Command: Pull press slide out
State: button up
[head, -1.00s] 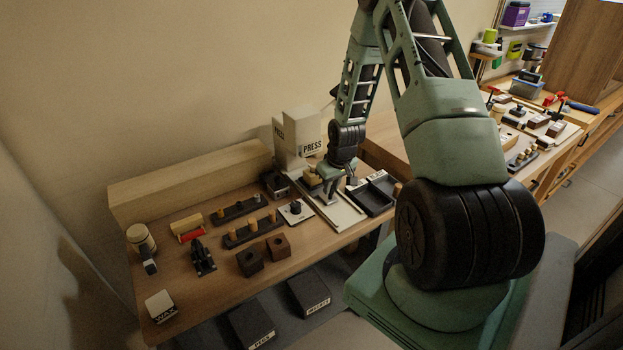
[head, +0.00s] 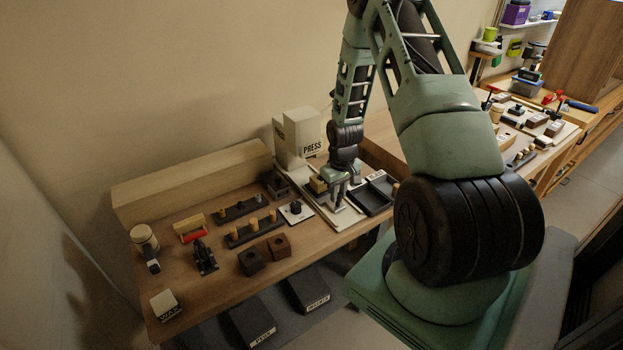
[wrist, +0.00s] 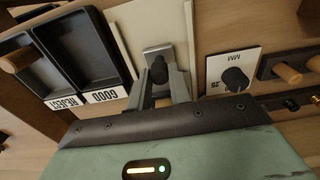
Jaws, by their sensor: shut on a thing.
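The white press (head: 297,138) stands at the back of the bench, marked PRESS. A pale slide track (head: 347,217) runs out from it towards the front edge. In the wrist view, the press slide's grey metal plate (wrist: 152,48) lies on the pale track, with a black knob (wrist: 158,66) on it. My gripper (head: 338,200) points down over the track; in the wrist view its fingers (wrist: 162,84) are closed around the black knob. My gripper partly hides the slide.
A black two-part tray (head: 374,196), labelled GOOD and REJECT, lies close right of the track. A white plate with a black knob (head: 296,211) lies close left. Peg racks (head: 250,232) and dark blocks (head: 279,246) stand farther left.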

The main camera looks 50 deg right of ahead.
jog(key=shift+s, duration=0.1)
dwell(0.3)
jog(key=shift+s+a, duration=0.2)
jog(key=shift+s, duration=0.6)
jog(key=shift+s+a, duration=0.2)
jog(key=shift+s, duration=0.75)
jog(key=shift+s+a+p, duration=0.15)
jog(key=shift+s+p, duration=0.15)
jog(key=shift+s, duration=0.3)
jog(key=o, duration=0.7)
jog(key=shift+r, duration=0.15)
notch_tip(320, 180, up, 7)
jog(key=p, duration=0.5)
